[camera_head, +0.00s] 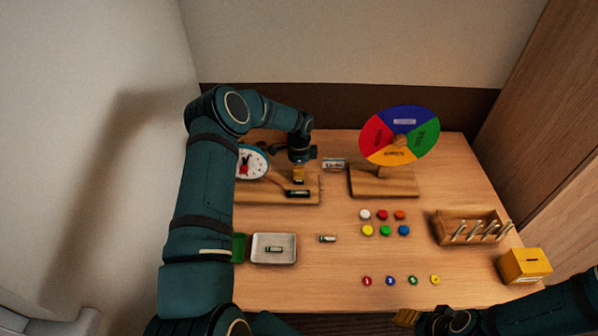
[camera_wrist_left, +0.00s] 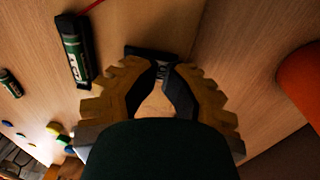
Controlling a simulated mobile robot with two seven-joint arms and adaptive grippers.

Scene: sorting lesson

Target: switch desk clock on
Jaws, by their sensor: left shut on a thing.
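The desk clock (camera_head: 255,160) has a white face with a blue rim and red hands. My left arm hides its left part. It stands on a wooden base (camera_head: 275,197). A green and white battery lies in a black holder (camera_head: 298,194) on that base, also seen in the left wrist view (camera_wrist_left: 76,48). My left gripper (camera_head: 299,179) is low over the base, right of the clock face. In the left wrist view its yellow fingers (camera_wrist_left: 158,82) close at a small black part (camera_wrist_left: 150,54), seemingly a switch, beside the holder. My right gripper (camera_head: 405,317) is at the front edge, its jaws unclear.
A tray (camera_head: 291,260) holds a battery; another battery (camera_head: 328,239) lies beside it. A colour wheel (camera_head: 400,125) stands behind several coloured buttons (camera_head: 383,215). A wooden rack (camera_head: 445,222) and a yellow slotted box (camera_head: 524,266) are at the right. A small label block (camera_head: 334,164) stands behind.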

